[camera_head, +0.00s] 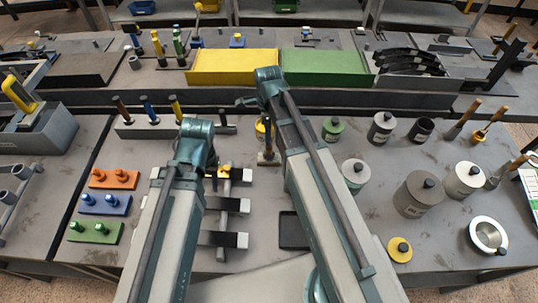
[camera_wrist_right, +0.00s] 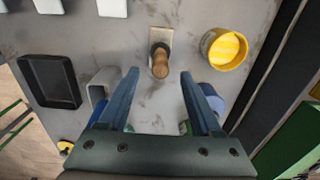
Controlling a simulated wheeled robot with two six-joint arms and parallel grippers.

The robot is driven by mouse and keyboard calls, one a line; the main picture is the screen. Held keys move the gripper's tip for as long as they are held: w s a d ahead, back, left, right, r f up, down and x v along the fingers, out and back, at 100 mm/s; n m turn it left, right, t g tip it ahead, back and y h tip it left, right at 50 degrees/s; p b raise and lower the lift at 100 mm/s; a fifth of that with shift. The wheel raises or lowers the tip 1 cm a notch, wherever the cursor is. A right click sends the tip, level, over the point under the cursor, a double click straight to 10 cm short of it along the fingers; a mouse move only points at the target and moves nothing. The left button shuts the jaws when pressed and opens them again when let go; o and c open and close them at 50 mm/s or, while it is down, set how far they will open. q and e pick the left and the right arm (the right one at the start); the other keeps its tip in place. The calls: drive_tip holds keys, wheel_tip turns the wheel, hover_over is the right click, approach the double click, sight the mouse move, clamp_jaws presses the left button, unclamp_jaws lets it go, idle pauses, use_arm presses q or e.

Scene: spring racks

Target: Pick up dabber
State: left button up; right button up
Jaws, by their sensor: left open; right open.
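The dabber, a wooden handle (camera_wrist_right: 160,62) standing on a pale rectangular base (camera_wrist_right: 159,40), is just beyond the fingertips of my right gripper (camera_wrist_right: 160,85) in the right wrist view. That gripper is open and empty, its two blue fingers apart on either side of the handle's line.
A yellow-filled tub (camera_wrist_right: 226,48) stands right of the dabber in the right wrist view. A black tray (camera_wrist_right: 50,82) lies to the left. In the head view, grey canisters (camera_head: 418,194) stand right of my right arm. Yellow (camera_head: 233,67) and green (camera_head: 325,67) bins are behind.

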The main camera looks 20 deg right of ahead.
sight(269, 148)
use_arm(q)
drive_tip(key=shift+f+b, duration=2.65)
use_arm(e)
drive_tip(key=shift+d+f, duration=0.1)
drive_tip(key=shift+f, duration=2.6)
use_arm(q)
drive_tip(key=shift+r, duration=0.1)
use_arm(e)
drive_tip(key=shift+r, duration=0.1)
clamp_jaws()
